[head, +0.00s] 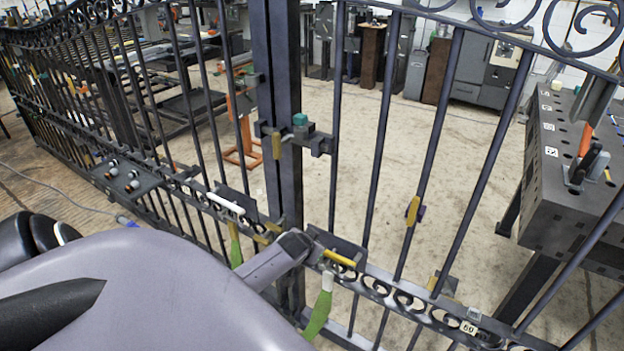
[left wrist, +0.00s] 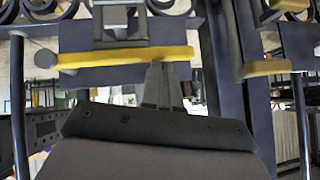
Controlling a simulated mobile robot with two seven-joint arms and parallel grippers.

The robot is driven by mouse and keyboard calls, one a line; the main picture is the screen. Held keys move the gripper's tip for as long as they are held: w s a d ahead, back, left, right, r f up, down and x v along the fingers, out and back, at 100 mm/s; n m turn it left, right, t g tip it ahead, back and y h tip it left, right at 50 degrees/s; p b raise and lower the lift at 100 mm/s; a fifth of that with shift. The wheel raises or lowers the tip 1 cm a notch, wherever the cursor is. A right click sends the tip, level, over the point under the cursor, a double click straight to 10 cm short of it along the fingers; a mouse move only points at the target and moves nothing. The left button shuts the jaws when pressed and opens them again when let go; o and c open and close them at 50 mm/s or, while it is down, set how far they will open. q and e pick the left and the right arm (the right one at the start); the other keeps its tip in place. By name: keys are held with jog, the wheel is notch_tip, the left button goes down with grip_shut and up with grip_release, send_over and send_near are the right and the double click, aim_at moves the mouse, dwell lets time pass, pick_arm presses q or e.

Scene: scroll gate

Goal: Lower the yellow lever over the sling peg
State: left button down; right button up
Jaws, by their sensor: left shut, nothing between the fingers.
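A yellow lever (left wrist: 125,58) lies almost level across the left wrist view, in front of a dark plate, with a grey round end at its left. My left gripper (left wrist: 164,75) is shut and empty, its tips at the lower edge of the lever's right part; I cannot tell if they touch. In the head view a yellow lever (head: 340,258) sits on a plate on the gate right of the post, beside the end of my left arm. A green sling (head: 318,312) with a pale top hangs below it. The peg is not clear. My right gripper is not in view.
The barred gate (head: 379,130) and its thick post (head: 277,70) stand close in front. A white handle (head: 226,203) is on a plate left of the post. A second yellow piece (left wrist: 268,67) is at right in the wrist view. A dark holed table (head: 565,190) stands beyond the gate.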

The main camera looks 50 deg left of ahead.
pick_arm(q)
jog(key=shift+s+f, duration=0.2)
jog(key=s+d+r+p, duration=0.1)
jog(key=s+r+p, duration=0.5)
jog(key=r, duration=0.5)
jog(key=shift+s+d+r+p, duration=0.25)
jog(key=shift+d+p, duration=0.05)
jog(key=shift+p, duration=0.15)
dwell(0.3)
jog(key=s+d+m+h, duration=0.1)
jog(key=s+d+h, duration=0.1)
jog(key=s+d, duration=0.3)
jog(key=s+d+f+m+t+h, duration=0.1)
jog(key=s+d, duration=0.4)
jog(key=d, duration=0.7)
jog(key=s+d+f+m+t+h, duration=0.1)
jog(key=s+d+m+h, duration=0.1)
jog(key=s+d, duration=0.3)
jog(key=d+h, duration=0.1)
jog(key=d, duration=0.2)
jog(key=shift+d+f, duration=0.25)
jog(key=shift+d, duration=0.05)
